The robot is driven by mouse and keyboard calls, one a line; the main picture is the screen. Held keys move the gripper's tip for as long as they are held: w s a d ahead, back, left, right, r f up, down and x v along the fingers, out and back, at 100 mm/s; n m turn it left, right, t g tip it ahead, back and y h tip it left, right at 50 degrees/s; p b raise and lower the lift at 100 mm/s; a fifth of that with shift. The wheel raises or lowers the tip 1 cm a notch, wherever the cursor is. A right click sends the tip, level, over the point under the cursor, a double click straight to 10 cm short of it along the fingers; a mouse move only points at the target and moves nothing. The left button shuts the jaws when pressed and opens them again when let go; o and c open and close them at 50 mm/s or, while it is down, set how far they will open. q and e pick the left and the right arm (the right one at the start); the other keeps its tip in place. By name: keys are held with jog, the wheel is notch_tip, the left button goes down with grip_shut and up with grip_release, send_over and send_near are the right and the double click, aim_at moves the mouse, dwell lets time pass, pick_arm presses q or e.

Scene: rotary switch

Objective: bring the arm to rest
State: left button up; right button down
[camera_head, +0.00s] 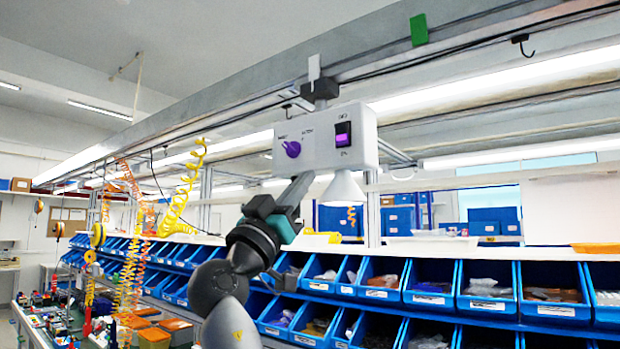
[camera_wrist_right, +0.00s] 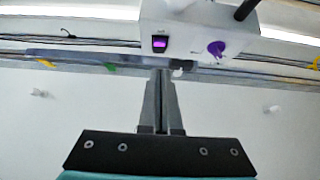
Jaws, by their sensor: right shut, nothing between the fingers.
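A white control box (camera_head: 331,139) hangs from the overhead rail. Its purple rotary knob (camera_head: 292,149) is on the front left, and a lit purple rocker switch (camera_head: 343,134) is on the right. My right gripper (camera_head: 303,178) is just below the knob in the head view, its fingers shut and empty. In the right wrist view the box (camera_wrist_right: 200,28) appears upside down, with the knob (camera_wrist_right: 217,48) right of the shut fingertips (camera_wrist_right: 161,74) and the rocker switch (camera_wrist_right: 160,43) above them. The fingers look apart from the knob. My left gripper is not in view.
A lamp (camera_head: 342,188) hangs under the box, close to the right of my gripper. Rows of blue bins (camera_head: 431,288) fill the shelves behind. Coiled yellow hoses (camera_head: 180,200) and orange hoses (camera_head: 130,235) hang at the left.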

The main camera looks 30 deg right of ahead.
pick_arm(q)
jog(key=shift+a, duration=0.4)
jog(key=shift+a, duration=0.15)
